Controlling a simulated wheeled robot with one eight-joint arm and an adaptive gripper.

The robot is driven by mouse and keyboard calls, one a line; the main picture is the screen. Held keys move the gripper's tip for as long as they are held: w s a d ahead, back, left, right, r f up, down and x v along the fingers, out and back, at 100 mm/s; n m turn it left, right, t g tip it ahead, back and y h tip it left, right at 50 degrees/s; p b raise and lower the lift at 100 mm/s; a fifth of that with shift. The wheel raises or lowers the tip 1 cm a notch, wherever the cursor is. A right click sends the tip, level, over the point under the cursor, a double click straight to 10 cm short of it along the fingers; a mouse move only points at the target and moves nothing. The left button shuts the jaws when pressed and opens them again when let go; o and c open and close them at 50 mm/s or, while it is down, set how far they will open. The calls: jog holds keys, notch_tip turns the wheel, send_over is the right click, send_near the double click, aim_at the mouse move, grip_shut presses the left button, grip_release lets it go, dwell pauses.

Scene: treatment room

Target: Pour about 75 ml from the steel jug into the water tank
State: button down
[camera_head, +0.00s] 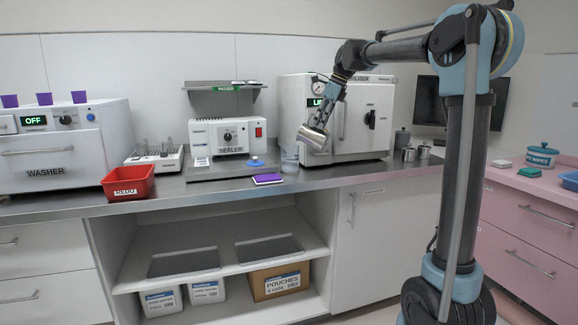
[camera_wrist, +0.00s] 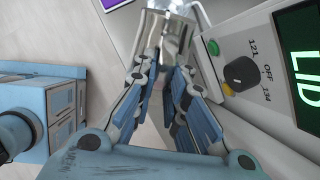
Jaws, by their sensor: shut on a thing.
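The steel jug (camera_head: 312,137) is in my gripper (camera_head: 325,115), held tilted above the counter in front of the steriliser. In the wrist view the jug (camera_wrist: 172,25) shows beyond the fingers of my gripper (camera_wrist: 170,65), which are closed around it. A clear container (camera_head: 289,158) stands on the counter just left of and below the jug. No label marks it as the water tank, and I cannot tell whether it is. The liquid in the jug and any stream from it cannot be made out.
The white steriliser (camera_head: 345,130) stands behind the jug; its panel (camera_wrist: 240,75) is close by on the right in the wrist view. The sealer (camera_head: 228,138), a purple pad (camera_head: 267,179) and a red bin (camera_head: 128,183) are to the left. Steel canisters (camera_head: 409,154) stand to the right.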

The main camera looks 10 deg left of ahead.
jog(key=shift+d+f+y+b, duration=0.35)
jog(key=shift+d+f+y, duration=0.5)
jog(key=shift+f+y, duration=0.35)
jog(key=shift+d+y, duration=0.1)
jog(key=shift+y, duration=0.2)
